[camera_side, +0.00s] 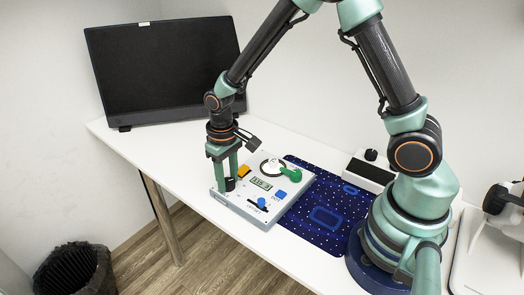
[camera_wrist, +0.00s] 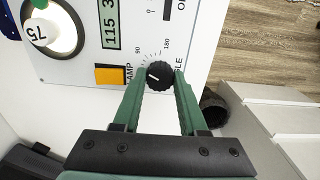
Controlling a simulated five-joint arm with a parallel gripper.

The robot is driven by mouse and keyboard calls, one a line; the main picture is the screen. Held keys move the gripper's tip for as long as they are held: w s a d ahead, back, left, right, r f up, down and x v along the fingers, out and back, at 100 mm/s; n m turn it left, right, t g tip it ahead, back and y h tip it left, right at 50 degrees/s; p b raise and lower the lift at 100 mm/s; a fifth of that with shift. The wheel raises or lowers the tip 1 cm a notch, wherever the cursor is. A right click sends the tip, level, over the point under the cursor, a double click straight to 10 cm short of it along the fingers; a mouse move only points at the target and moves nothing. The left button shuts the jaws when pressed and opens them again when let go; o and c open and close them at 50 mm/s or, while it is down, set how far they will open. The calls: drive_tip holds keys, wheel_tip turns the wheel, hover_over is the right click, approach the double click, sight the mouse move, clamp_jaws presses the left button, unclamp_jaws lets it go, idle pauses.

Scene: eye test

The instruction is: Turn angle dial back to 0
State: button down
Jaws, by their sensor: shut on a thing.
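The angle dial is a small black ridged knob with a white pointer mark in the wrist view (camera_wrist: 159,74). The mark sits toward the knob's left side; 90 and 180 are printed above it in the picture. In the side view the dial (camera_side: 230,184) is at the panel's left edge, partly hidden by a finger. The light grey control panel (camera_side: 231,201) lies on the white table. My gripper (camera_wrist: 159,77) has its green fingers shut on the knob, one on each side. In the side view my gripper (camera_side: 229,180) points straight down at the dial.
A monitor (camera_side: 165,70) stands behind; a black bin (camera_side: 75,272) is on the floor.

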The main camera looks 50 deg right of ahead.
sight(227, 180)
drive_tip(key=n, duration=0.5)
drive_tip(key=shift+n, duration=0.4)
drive_tip(key=n, duration=1.1)
drive_tip(key=shift+w+n, duration=0.1)
drive_tip(key=shift+n, duration=0.2)
drive_tip(key=n, duration=0.5)
drive_tip(key=shift+n, duration=0.3)
drive_tip(key=shift+c, duration=2.2)
unclamp_jaws()
drive_tip(key=shift+r, duration=0.15)
wheel_tip(227, 180, up, 12)
